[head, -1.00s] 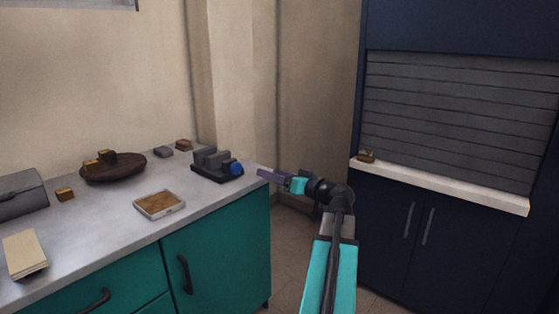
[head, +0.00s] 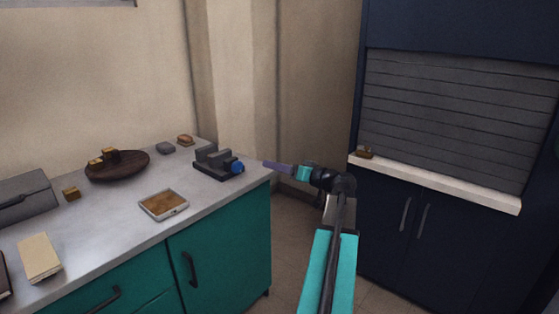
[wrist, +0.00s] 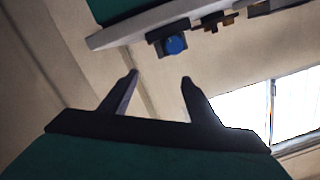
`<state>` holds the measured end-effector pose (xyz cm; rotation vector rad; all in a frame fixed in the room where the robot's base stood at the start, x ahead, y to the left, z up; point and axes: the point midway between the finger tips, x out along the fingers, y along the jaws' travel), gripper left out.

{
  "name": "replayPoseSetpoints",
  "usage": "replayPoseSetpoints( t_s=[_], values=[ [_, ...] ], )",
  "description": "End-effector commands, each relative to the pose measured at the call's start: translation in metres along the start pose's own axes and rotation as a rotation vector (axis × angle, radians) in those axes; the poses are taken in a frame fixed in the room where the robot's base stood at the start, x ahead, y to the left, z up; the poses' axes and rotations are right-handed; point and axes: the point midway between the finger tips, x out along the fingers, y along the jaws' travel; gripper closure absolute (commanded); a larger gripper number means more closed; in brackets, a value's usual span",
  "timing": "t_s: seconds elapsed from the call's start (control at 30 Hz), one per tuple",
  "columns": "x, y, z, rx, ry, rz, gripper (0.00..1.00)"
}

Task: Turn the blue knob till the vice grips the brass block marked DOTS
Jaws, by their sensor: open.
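The dark grey vice (head: 211,163) stands on the counter near its right end. Its blue knob (head: 237,168) faces right, toward my gripper. My gripper (head: 266,165) is open and empty, just past the counter's right edge and apart from the knob. In the wrist view the blue knob (wrist: 175,45) shows beyond the two spread fingers (wrist: 159,77). Several small brass-coloured blocks are in view, two of them (head: 110,155) on a dark round dish and one (head: 71,193) beside it. I cannot read any marks, nor tell whether a block sits in the vice.
The counter (head: 120,240) also bears a shallow tray (head: 183,211), a pale book (head: 39,257), a grey box (head: 25,197) and the dark dish (head: 130,171). A small brown block (head: 365,153) lies on the ledge at right. Open floor lies between counter and dark cabinet.

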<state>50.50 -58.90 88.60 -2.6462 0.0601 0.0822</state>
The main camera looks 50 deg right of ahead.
Motion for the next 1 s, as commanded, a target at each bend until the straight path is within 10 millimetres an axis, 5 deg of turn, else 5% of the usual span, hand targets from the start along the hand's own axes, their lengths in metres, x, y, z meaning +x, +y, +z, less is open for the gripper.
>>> replayPoseSetpoints(
  t_s=[1.0],
  values=[
    [0.005,0.012,-0.007,0.17,-0.064,-0.047,0.44]
  ],
)
